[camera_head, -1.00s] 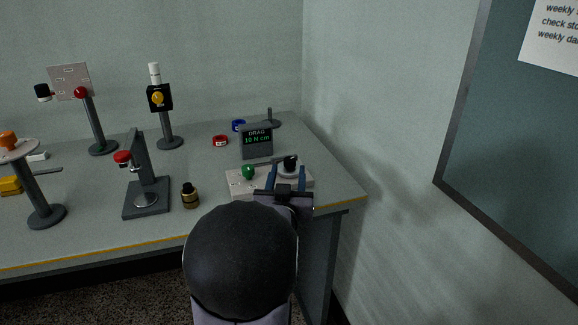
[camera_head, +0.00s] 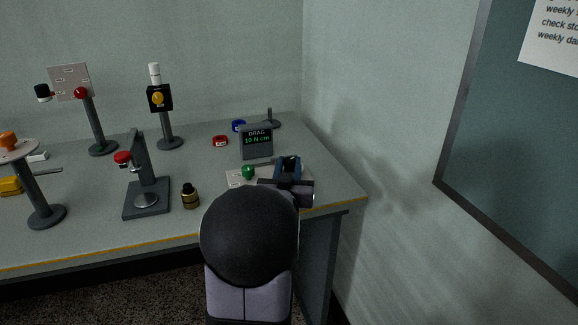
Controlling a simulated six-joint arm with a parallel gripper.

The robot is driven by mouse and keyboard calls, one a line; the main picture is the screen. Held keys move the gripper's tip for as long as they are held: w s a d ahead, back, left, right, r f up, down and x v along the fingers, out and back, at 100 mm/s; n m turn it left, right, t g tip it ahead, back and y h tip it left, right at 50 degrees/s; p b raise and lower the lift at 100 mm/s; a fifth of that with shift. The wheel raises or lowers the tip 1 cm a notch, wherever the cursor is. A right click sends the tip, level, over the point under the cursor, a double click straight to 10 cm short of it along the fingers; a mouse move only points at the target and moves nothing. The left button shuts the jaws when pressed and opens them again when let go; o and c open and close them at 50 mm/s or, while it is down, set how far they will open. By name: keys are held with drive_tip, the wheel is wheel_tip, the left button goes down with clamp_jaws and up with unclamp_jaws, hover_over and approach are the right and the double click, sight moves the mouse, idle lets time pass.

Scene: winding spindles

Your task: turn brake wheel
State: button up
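A pale box (camera_head: 234,178) stands near the right end of the table, with a green knob (camera_head: 248,172) on its left. The dark round wheel on its right, which I take for the brake wheel, is mostly hidden by my gripper (camera_head: 287,164). The blue fingers are at the wheel, one on each side of it. I cannot tell whether they touch it or are closed on it. Behind the box a small display (camera_head: 257,142) reads DRAG 10 N cm.
A black and brass cylinder (camera_head: 190,196) and a stand with a red knob (camera_head: 123,158) are left of the box. A red ring (camera_head: 220,141) and a blue ring (camera_head: 238,126) lie behind. Several posts stand further left. The table's right edge is close to my arm.

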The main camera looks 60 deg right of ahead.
drive_tip(key=shift+w+r+g, duration=0.1)
drive_tip(key=shift+w+g, duration=0.05)
drive_tip(key=shift+g, duration=0.15)
drive_tip(key=shift+w+a+r+m+g+h, duration=0.15)
drive_tip(key=shift+m+g+h, duration=0.15)
drive_tip(key=shift+m+g, duration=0.3)
drive_tip(key=shift+w+d+m+g+h, duration=0.1)
drive_tip(key=shift+m+g+h, duration=0.2)
drive_tip(key=shift+m+g, duration=0.6)
drive_tip(key=shift+g, duration=0.5)
drive_tip(key=o, duration=1.1)
drive_tip(key=shift+c, duration=0.2)
drive_tip(key=shift+a+f, duration=0.15)
drive_tip(key=shift+f, duration=0.05)
